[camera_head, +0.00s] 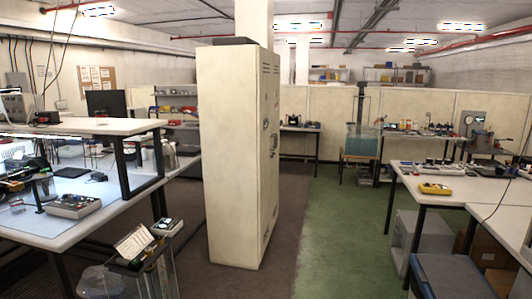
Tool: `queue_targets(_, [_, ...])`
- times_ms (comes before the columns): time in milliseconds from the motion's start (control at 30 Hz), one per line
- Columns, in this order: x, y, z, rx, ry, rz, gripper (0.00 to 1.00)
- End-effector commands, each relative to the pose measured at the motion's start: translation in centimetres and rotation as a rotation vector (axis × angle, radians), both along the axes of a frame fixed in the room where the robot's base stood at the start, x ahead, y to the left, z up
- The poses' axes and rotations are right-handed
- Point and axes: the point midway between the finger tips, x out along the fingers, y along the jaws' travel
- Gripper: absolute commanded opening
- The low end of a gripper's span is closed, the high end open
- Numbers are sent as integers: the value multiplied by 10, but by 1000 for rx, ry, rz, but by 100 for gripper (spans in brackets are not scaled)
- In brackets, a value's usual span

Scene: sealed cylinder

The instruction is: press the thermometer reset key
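I cannot single out the thermometer or its reset key for certain. A small box with a dark face (167,226) sits at the top of a glass-sided tank or stand (163,275) in the lower left. A grey meter with a dark face and coloured spots (75,206) lies on the left bench. A yellow instrument (435,188) lies on the right table. Any keys on these are too small to tell apart. My gripper is not in view.
A tall cream cabinet (230,160) stands in the middle. The left bench (75,183) and right table (450,200) flank the room. Green floor (340,235) lies open right of the cabinet. Boxes stand under the right table. A white card (134,242) tops the glass tank.

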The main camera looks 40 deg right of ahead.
Motion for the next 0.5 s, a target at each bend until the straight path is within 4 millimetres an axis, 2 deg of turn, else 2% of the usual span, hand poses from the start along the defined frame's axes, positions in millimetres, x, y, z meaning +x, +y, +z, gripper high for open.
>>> queue_targets(67, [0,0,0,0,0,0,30])
queue_targets(400, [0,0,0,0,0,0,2])
queue_targets(500, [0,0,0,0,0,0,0])
